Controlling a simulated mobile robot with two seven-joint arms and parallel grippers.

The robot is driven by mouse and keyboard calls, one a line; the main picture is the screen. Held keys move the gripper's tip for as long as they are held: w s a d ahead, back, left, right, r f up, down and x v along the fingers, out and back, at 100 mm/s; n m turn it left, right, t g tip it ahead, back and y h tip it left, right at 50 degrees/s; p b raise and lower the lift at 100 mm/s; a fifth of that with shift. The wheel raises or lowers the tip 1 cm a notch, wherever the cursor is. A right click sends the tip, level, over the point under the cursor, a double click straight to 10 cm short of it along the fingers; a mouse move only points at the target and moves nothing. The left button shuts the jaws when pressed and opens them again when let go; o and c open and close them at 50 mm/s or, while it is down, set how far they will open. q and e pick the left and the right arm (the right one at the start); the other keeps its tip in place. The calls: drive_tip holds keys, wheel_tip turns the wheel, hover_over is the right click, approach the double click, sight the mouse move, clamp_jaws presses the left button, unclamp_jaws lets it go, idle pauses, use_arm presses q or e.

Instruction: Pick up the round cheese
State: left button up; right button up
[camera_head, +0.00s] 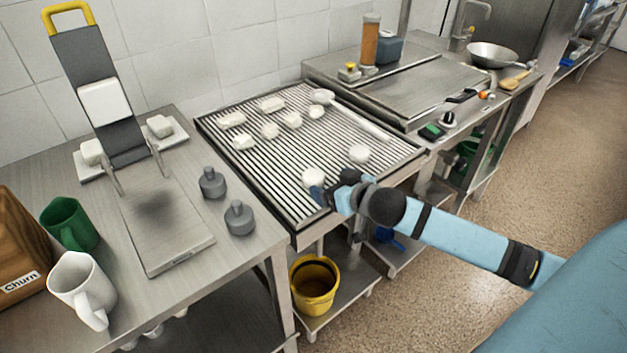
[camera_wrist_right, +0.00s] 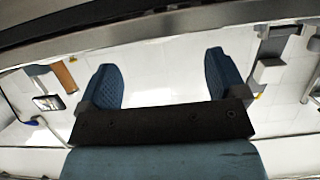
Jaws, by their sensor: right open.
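Several white cheese pieces rest on the ribbed metal draining rack (camera_head: 375,175) in the head view. A roundish white cheese (camera_head: 313,177) lies near the rack's front edge, and another round one (camera_head: 359,153) lies to its right. More pieces, some oblong, sit toward the back. My right gripper (camera_head: 322,194) is at the rack's front edge, just in front of the nearer round cheese; contact cannot be told. In the right wrist view its two blue fingers (camera_wrist_right: 160,80) are spread wide, with no cheese visible between them. My left gripper is not in view.
At left stand a press with a yellow handle (camera_head: 68,8), grey weights (camera_head: 239,217), a green mug (camera_head: 70,224) and a white mug (camera_head: 83,288). A yellow bucket (camera_head: 313,285) sits below the rack. A second metal counter (camera_head: 425,85) adjoins the rack at the back right.

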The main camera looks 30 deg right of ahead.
sight(319, 179)
drive_tip(key=shift+x, duration=3.55)
drive_tip(key=c, duration=1)
